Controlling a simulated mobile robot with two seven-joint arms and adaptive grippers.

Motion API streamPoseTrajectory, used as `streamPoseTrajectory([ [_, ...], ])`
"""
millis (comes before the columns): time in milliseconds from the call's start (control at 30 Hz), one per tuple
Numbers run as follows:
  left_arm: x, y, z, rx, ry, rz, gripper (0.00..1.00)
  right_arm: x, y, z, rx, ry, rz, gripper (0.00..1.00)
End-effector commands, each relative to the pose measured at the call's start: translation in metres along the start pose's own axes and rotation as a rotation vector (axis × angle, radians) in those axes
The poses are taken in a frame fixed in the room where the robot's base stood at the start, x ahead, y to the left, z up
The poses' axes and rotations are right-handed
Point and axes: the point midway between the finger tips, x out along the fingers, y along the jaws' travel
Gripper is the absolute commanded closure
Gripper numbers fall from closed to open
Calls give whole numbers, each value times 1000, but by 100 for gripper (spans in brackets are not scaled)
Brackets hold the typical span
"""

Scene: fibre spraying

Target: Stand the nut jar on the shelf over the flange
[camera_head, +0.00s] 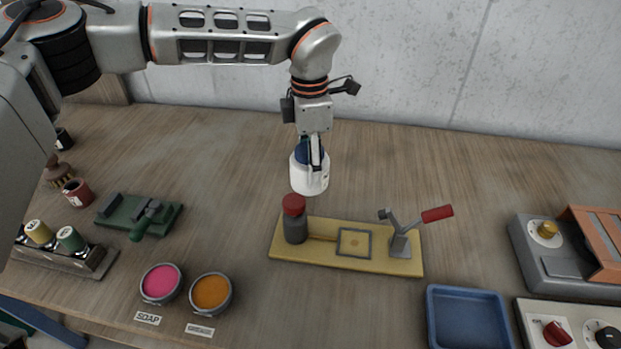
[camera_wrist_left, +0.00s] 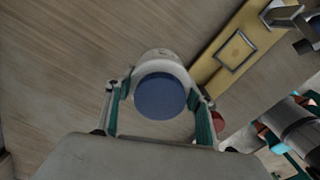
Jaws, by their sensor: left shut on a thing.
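A white jar with a blue lid (camera_head: 309,178) is in my left gripper (camera_head: 313,160), behind the yellow board near the middle of the table. The gripper points down and is shut on the jar, which looks upright. In the left wrist view, the two teal-lined fingers of my left gripper (camera_wrist_left: 160,112) lie on either side of the jar, and its round blue lid (camera_wrist_left: 160,96) faces the camera. I cannot tell whether its base touches the table, or read any label. I see no shelf or flange that I can make out. My right gripper is not in view.
A yellow board (camera_head: 345,258) with a red-capped dark bottle (camera_head: 295,222) and red-handled clamp (camera_head: 410,232) lies just in front. Pink (camera_head: 160,282) and orange (camera_head: 210,291) pots stand front left, a blue tray (camera_head: 468,318) front right. The table behind the board is clear.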

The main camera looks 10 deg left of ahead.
Motion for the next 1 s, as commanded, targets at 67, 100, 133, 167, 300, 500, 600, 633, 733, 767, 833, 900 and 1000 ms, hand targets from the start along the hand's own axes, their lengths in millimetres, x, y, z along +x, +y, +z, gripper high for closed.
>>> streamPoseTrajectory([
  [67, 4, 0, 0, 1, -1, 0, 72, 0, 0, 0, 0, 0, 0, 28],
  [100, 6, 0, 0, 1, -1, 0, 72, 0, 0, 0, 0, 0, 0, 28],
  [133, 7, 0, 0, 1, -1, 0, 72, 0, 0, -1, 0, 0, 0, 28],
  [167, 9, 0, 0, 1, -1, 0, 72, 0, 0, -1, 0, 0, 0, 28],
  [300, 27, -1, 0, 2, 1, -2, 72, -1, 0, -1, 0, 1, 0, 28],
  [500, 48, 0, 1, 2, -2, 0, 72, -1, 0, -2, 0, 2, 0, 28],
  [600, 47, 0, 1, 2, -2, 1, 72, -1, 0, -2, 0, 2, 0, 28],
  [633, 47, 0, 1, 2, -2, 1, 72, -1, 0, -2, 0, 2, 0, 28],
  [733, 48, 0, 1, 2, -2, 1, 72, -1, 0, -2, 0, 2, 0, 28],
  [767, 48, 0, 1, 2, -2, 1, 72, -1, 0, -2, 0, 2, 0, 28],
  [833, 51, 0, 1, 2, -2, 0, 72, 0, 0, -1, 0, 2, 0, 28],
  [900, 51, 0, 0, 2, -1, 0, 34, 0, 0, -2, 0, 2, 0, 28],
  [1000, 51, 0, 0, 2, -1, 0, 30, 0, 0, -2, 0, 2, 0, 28],
])
